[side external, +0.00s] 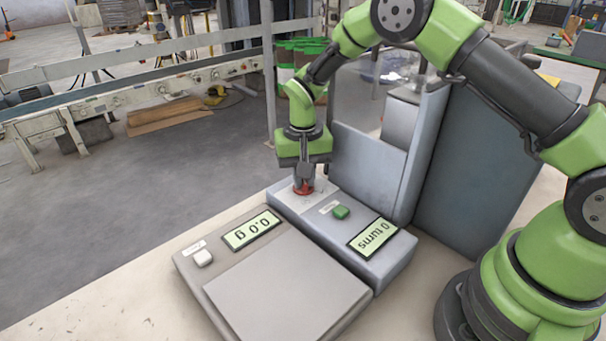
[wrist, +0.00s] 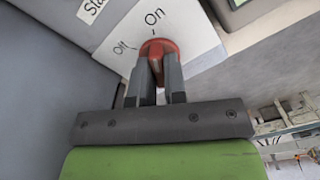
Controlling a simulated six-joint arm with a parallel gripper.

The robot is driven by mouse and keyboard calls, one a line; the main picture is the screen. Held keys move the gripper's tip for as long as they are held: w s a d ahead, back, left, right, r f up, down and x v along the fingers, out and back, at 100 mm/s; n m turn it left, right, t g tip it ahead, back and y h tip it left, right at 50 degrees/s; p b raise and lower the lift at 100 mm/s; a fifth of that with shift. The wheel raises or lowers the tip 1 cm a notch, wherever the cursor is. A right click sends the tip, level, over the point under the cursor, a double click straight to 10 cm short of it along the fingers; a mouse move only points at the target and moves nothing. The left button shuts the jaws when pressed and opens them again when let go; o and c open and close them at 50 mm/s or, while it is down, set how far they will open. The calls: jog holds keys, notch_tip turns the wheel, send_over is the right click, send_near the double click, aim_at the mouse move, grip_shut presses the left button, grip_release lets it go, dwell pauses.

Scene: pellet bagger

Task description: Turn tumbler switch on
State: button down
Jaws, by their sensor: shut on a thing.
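The tumbler switch is a red round knob (side external: 304,190) on a light plate at the far end of the grey control box (side external: 400,254). In the wrist view the red knob (wrist: 158,46) shows between my fingers, with the word "On" beyond it and "Off" to its left. My gripper (side external: 305,182) points straight down over the knob. In the wrist view my gripper (wrist: 158,66) is shut on the knob, one finger on each side. The fingers hide part of the knob, so I cannot tell which mark it points to.
Tall grey panels (side external: 367,165) rise behind.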

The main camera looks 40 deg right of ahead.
jog(key=c, duration=1.2)
grip_release()
jog(key=shift+o, duration=0.2)
notch_tip(320, 180, up, 9)
jog(key=shift+r, duration=0.55)
